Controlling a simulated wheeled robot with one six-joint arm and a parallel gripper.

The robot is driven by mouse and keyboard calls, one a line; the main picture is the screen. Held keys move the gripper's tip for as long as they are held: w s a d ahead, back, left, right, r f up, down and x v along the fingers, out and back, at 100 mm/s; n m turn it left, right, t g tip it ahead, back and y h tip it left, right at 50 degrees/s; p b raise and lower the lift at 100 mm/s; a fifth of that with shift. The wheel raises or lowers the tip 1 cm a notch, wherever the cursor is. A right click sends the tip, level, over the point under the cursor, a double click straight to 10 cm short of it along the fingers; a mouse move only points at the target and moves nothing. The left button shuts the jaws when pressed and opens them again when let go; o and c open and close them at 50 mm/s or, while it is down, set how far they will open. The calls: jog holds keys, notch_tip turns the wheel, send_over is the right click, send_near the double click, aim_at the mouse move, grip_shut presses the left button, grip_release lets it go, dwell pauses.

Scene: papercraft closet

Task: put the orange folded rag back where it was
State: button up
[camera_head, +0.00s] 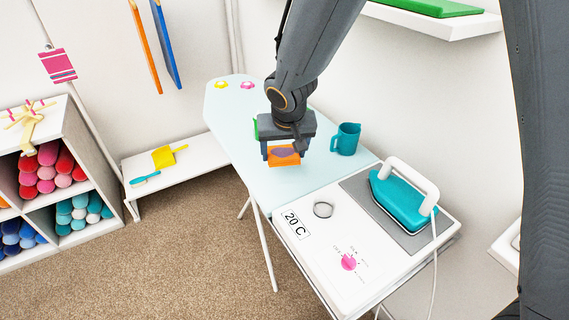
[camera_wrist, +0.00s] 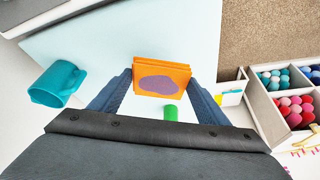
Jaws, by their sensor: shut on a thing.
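The orange folded rag (camera_head: 284,160) has a purple patch on its face. My gripper (camera_head: 283,150) is shut on it over the pale blue ironing board (camera_head: 300,185). In the wrist view the rag (camera_wrist: 161,68) sits between the two fingertips of my gripper (camera_wrist: 161,82). I cannot tell whether the rag touches the board. A green thing stands behind my gripper, partly hidden, and shows as a small green cylinder (camera_wrist: 171,113) in the wrist view.
A teal cup (camera_head: 346,139) stands right of my gripper on the board. A teal iron (camera_head: 402,200) and a grey ring (camera_head: 323,209) are on the white end. Yellow and pink flower shapes (camera_head: 247,85) lie at the far end. A shelf with rolls (camera_head: 75,137) stands left.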

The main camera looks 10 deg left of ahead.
aim_at(284, 159)
jog(key=shift+f+b, duration=0.6)
jog(key=shift+f, duration=1.6)
jog(key=shift+f+b, duration=0.2)
jog(key=shift+b, duration=0.15)
jog(key=o, duration=1.2)
jog(key=shift+r, duration=0.1)
jog(key=shift+r+p, duration=0.15)
jog(key=shift+p, duration=0.25)
jog(key=v, duration=1.1)
jog(key=shift+s+r, duration=0.3)
jog(key=shift+r, duration=0.05)
